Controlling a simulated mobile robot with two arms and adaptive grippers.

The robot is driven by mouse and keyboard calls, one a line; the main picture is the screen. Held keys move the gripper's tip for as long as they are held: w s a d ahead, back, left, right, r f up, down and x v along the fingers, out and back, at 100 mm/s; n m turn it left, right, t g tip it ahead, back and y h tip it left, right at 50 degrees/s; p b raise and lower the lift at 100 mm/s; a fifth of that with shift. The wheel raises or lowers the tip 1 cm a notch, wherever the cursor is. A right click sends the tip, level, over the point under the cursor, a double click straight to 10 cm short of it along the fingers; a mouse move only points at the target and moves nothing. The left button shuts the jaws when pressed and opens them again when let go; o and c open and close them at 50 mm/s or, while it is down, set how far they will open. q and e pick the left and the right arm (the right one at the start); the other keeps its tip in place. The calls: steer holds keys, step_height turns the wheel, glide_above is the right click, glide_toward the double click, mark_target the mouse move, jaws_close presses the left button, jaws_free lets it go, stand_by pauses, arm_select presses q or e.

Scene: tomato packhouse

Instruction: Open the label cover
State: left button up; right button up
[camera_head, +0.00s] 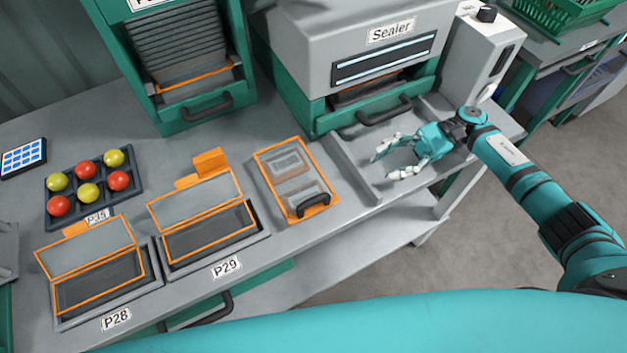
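The label cover (267,169) is a see-through panel with an orange edge and a dark handle (313,205) at its front. It lies flat and shut on the bench, and a barcode label (287,161) shows through it. My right gripper (383,165) is to the right of the cover, above a grey tray area, apart from the handle. Its pale fingers are spread with nothing between them, pointing left towards the cover. My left gripper is not in view.
The sealer (392,35) stands behind the cover. Left of it are the P29 bin (262,238) and P28 bin (155,283), lids raised. A dark tray (138,188) holds several red and yellow tomatoes. A green crate (560,15) is at upper right.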

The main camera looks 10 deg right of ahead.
steer(key=p, duration=0.3)
glide_toward(316, 197)
steer(key=shift+s+a, duration=0.1)
steer(key=shift+s, duration=0.1)
steer(key=p+x, duration=0.4)
steer(key=x, duration=0.5)
steer(key=shift+w+f, duration=0.1)
steer(key=shift+f, duration=0.1)
steer(key=shift+a+f, duration=0.1)
steer(key=shift+a, duration=0.3)
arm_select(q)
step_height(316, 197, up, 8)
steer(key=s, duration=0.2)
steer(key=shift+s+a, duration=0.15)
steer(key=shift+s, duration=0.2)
arm_select(e)
jaws_close()
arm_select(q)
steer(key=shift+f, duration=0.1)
